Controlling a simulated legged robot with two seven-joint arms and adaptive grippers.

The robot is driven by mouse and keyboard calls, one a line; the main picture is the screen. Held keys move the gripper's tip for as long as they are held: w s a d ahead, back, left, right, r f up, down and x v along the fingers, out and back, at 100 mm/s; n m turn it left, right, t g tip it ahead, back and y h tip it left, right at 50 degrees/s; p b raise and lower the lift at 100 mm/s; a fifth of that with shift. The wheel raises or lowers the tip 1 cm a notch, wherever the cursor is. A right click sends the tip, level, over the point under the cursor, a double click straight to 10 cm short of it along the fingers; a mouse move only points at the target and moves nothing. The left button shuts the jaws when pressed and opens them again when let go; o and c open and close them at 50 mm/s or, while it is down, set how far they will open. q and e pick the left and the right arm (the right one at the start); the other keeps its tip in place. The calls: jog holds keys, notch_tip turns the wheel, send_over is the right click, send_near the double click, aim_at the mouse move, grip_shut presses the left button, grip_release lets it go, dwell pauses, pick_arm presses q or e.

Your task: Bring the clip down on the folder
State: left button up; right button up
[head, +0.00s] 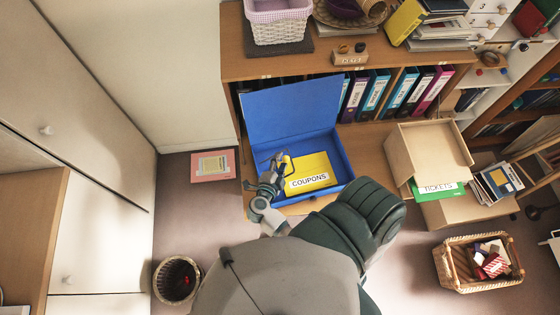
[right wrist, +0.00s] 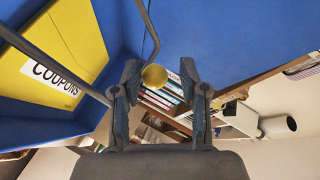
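The yellow folder (head: 312,165), labelled COUPONS, lies in the blue box file (head: 344,163), whose lid stands up at the back. The folder also shows at the left of the right wrist view (right wrist: 82,38). The clip is a bent metal wire (right wrist: 152,30) with a round yellow knob (right wrist: 154,76); it stands raised, clear of the folder. My right gripper (head: 274,162) is at the left side of the box. In the right wrist view its fingers (right wrist: 160,78) are apart, one on either side of the knob. Whether they touch it is unclear. My left gripper is not in view.
The box sits in front of a wooden shelf (head: 240,62) with several ring binders (head: 375,90). A cardboard box (head: 430,150) with a green TICKETS folder (head: 438,190) stands to the right. A pink folder (head: 213,166) and a wicker bin (head: 177,281) are on the floor at left.

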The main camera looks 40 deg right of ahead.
jog(key=shift+o, duration=0.2)
jog(key=shift+w+r, duration=0.15)
jog(key=shift+a, duration=0.1)
jog(key=v, duration=0.7)
jog(key=shift+a, duration=0.2)
